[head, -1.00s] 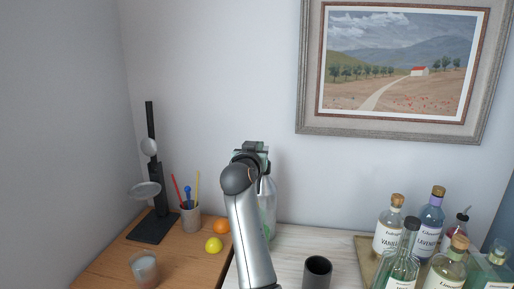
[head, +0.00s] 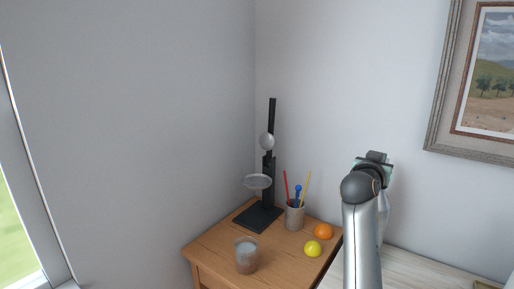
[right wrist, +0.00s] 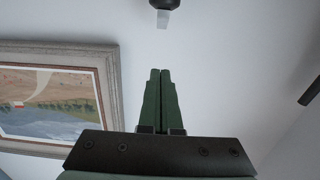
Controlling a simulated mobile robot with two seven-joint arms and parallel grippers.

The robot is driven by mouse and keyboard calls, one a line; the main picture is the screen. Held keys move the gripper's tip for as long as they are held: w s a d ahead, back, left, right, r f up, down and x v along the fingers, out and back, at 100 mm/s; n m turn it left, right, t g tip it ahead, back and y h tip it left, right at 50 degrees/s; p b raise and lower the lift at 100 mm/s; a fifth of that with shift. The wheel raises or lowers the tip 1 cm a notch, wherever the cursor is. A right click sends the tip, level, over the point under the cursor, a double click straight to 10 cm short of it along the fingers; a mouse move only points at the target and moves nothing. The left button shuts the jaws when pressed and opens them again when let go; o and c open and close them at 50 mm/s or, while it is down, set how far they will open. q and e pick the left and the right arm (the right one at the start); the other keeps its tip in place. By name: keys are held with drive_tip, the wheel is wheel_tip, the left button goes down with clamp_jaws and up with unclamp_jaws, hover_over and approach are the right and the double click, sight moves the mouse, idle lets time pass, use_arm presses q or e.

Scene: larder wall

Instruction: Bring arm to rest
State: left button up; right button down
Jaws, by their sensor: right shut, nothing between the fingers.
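My right arm rises from the bottom of the head view, right of the middle, with its right gripper (head: 376,160) at the top, its fingers largely hidden by my wrist. In the right wrist view the green fingers of the right gripper (right wrist: 160,74) are pressed together with nothing between them. They point up in that picture, with plain wall behind them. My left gripper is not in view.
A wooden table (head: 215,249) holds a black stand (head: 268,180), a pen cup (head: 294,217), a glass (head: 246,257), a lemon (head: 312,248) and an orange (head: 323,231). A framed painting (right wrist: 60,92) hangs beside the gripper. A clear bottle (head: 384,215) is partly behind my arm.

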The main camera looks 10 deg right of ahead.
drive_tip(key=s+a+f+n+g+y, duration=0.15)
drive_tip(key=s+a+f, duration=0.25)
drive_tip(key=f, duration=0.5)
drive_tip(key=s+a+f+n+y, duration=0.3)
drive_tip(key=s+a+f, duration=0.15)
drive_tip(key=f, duration=0.45)
drive_tip(key=s+a+f+n+g+y, duration=0.1)
drive_tip(key=s+a+f+n+y, duration=0.15)
drive_tip(key=s+f, duration=0.45)
drive_tip(key=s+a+f+n+g+y, duration=0.3)
drive_tip(key=s+a+f, duration=0.35)
drive_tip(key=s, duration=0.45)
drive_tip(key=s+a+f+n+g+y, duration=0.2)
drive_tip(key=s+a+f+y, duration=0.3)
drive_tip(key=s+a, duration=0.4)
drive_tip(key=w+a+f+t, duration=0.1)
drive_tip(key=w+f+t, duration=0.1)
drive_tip(key=f, duration=0.4)
drive_tip(key=w+a+f+t, duration=0.1)
drive_tip(key=a+f+t, duration=0.1)
drive_tip(key=f, duration=0.4)
drive_tip(key=shift+w+t+y, duration=0.4)
drive_tip(key=shift+t, duration=0.35)
